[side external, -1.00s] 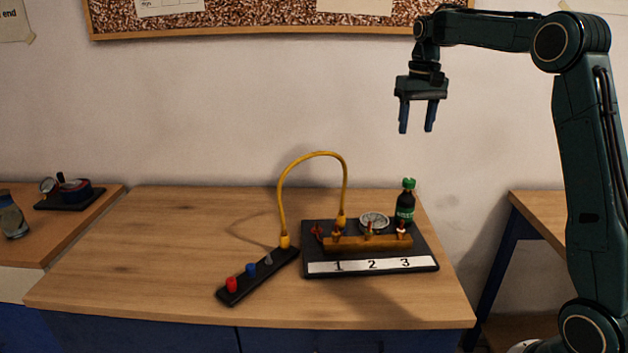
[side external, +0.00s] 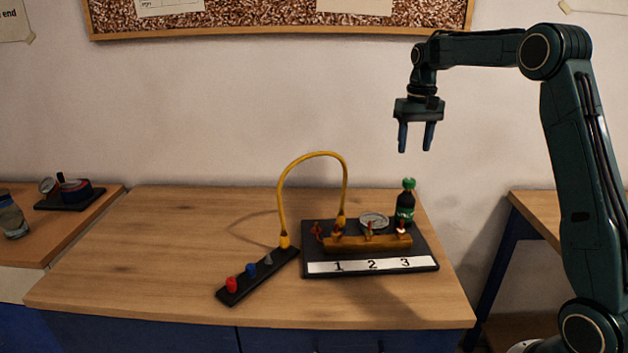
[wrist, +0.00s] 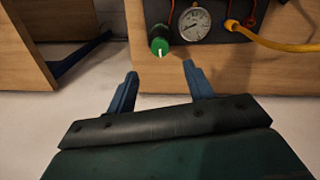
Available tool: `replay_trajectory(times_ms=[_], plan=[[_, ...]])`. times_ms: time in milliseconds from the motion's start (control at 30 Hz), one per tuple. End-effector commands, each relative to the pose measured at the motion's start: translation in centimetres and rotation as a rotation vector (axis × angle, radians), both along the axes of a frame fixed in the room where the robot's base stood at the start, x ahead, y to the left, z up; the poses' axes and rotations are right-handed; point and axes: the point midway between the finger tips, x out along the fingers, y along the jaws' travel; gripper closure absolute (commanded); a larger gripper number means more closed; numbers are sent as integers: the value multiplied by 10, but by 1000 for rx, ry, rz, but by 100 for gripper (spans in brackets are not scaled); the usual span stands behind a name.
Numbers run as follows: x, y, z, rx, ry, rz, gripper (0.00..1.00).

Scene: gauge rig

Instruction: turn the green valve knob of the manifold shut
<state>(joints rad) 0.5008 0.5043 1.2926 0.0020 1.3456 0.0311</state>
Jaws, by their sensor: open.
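The green valve knob (side external: 409,184) tops a dark upright body at the back right of the manifold's black base plate (side external: 427,262). In the wrist view, the green knob (wrist: 160,47) has a pale mark and lies just beyond the fingertips, roughly in line with the gap between them. The brass manifold bar (side external: 350,245) stands behind the strip numbered 1, 2, 3. My gripper (side external: 415,150) points down, open and empty, above the knob and clear of it. Its blue fingers also show in the wrist view (wrist: 160,70).
A round gauge (side external: 374,219) sits left of the knob; it also shows in the wrist view (wrist: 194,24). A yellow hose (side external: 313,156) arches from the manifold to a black strip (side external: 258,277) with coloured pieces. The table's left part (side external: 150,255) is clear.

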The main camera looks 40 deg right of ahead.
Motion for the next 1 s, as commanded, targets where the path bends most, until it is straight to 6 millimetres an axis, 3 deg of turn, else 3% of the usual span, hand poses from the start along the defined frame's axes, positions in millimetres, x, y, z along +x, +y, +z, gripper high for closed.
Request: replay_trajectory(times_ms=[500, 700, 1000], plan=[[-1, 0, -76, 0, 2, 0, 48], [0, 0, -90, -1, 1, 0, 48], [0, 0, -93, -1, 1, 0, 48]])
